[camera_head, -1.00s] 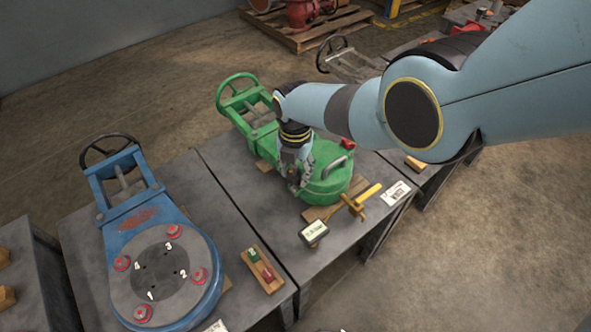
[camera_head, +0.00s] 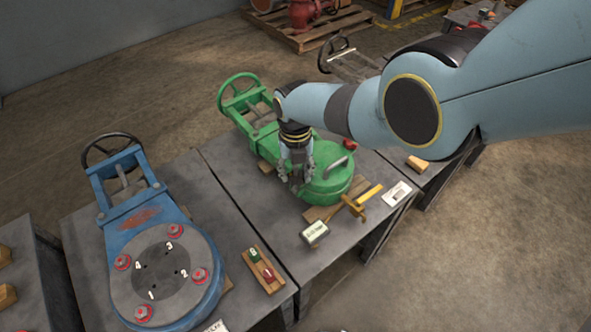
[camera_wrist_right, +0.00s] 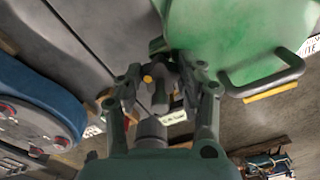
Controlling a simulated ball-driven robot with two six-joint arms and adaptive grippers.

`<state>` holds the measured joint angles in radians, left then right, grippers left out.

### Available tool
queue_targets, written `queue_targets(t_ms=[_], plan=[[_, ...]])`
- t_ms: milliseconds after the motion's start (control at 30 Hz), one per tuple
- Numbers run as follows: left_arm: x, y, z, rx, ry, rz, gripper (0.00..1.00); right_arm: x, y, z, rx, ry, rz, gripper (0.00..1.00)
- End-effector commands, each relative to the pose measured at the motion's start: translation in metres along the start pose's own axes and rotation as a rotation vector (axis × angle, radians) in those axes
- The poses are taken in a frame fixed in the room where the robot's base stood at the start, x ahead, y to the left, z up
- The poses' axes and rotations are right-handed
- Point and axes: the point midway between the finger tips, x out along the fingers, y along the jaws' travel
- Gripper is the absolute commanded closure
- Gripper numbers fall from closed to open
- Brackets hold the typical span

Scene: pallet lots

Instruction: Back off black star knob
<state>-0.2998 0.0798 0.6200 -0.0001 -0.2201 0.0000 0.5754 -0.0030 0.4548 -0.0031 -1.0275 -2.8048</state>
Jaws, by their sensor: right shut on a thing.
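The black star knob (camera_wrist_right: 160,74) is in the right wrist view, dark with a small yellow spot, beside the green valve's rounded body (camera_wrist_right: 213,30). My right gripper (camera_wrist_right: 162,92) is shut on it, with one finger on each side. In the head view my right gripper (camera_head: 296,182) points down at the near left side of the green valve (camera_head: 328,180), and the knob is hidden there by the fingers. My left gripper is not in view.
A blue valve (camera_head: 140,215) with red-ringed bolts stands on the left bench. A small wooden tray (camera_head: 262,270) holds a green and a red piece. A yellow tool (camera_head: 357,203), a label block (camera_head: 315,234) and a white card (camera_head: 397,193) lie near the green valve.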

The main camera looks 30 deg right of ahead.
Motion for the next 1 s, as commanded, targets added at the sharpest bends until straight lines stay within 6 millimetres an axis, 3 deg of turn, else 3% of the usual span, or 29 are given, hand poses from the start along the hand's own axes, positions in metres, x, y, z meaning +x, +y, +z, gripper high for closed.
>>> queue_targets(t_ms=[367,400,533,1000], plan=[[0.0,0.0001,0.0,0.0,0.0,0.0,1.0,-0.0003,0.0004,0.0004,-0.002,-0.001,0.001,0.94],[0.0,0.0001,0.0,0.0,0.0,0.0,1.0,-0.0003,0.0004,0.0004,-0.002,-0.001,0.001,0.57],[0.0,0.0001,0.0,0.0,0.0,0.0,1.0,-0.0002,0.0003,0.0003,-0.002,-0.001,0.001,0.4],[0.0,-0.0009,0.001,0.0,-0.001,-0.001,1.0,-0.0065,0.0004,0.0008,-0.001,-0.001,0.0,0.38]])
